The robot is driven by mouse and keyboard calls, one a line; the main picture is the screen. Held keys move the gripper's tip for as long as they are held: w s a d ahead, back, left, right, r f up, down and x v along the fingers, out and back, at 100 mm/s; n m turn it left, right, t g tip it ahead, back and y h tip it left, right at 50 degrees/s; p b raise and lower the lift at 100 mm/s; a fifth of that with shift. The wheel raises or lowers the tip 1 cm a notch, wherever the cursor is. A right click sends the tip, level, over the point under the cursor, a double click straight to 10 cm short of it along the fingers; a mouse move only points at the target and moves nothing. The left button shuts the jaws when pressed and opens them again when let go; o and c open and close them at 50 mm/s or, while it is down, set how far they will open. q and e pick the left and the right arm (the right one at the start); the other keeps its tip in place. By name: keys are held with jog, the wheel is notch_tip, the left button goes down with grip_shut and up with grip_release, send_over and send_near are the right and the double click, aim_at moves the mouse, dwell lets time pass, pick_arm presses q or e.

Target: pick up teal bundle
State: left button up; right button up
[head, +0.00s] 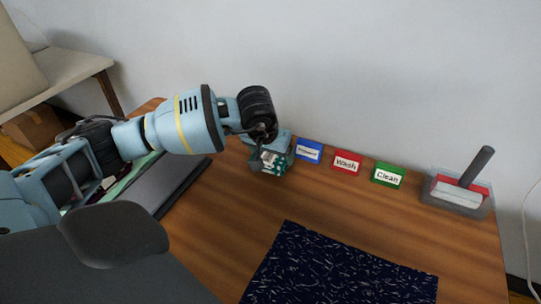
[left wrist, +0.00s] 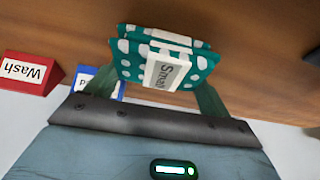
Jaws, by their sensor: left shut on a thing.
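The teal bundle (left wrist: 190,60) is a folded cloth with white dots and a white label band. In the left wrist view it sits between the two fingers of my left gripper (left wrist: 155,92), which is shut on it. In the head view the bundle (head: 277,162) shows at the left gripper (head: 270,152), near the back of the wooden table and left of the blue sign. The gripper hides part of it, and I cannot tell whether it touches the table. My right gripper is not in view.
Blue (head: 308,151), red "Wash" (head: 347,162) and green "Clean" (head: 388,174) signs stand along the wall. A clear bin (head: 457,203) with a dark-handled tool is at the right. A dark patterned cloth (head: 340,270) lies in front. Bare wood (head: 330,205) lies between.

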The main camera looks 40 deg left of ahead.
pick_arm(q)
jog(key=r, duration=0.3)
jog(key=shift+s+a+r, duration=0.2)
jog(key=shift+s+a, duration=0.05)
jog(key=shift+s, duration=0.1)
jog(key=s+a, duration=0.2)
jog(key=s, duration=0.2)
jog(key=s+a, duration=0.2)
jog(key=s, duration=0.1)
jog(key=s+a+r, duration=0.1)
jog(key=s+a, duration=0.1)
jog(key=s, duration=0.2)
jog(key=shift+s+a+b, duration=0.3)
jog(key=shift+s, duration=0.05)
jog(key=shift+s+a+r, duration=0.2)
jog(key=shift+s+a, duration=0.2)
jog(key=shift+s, duration=0.35)
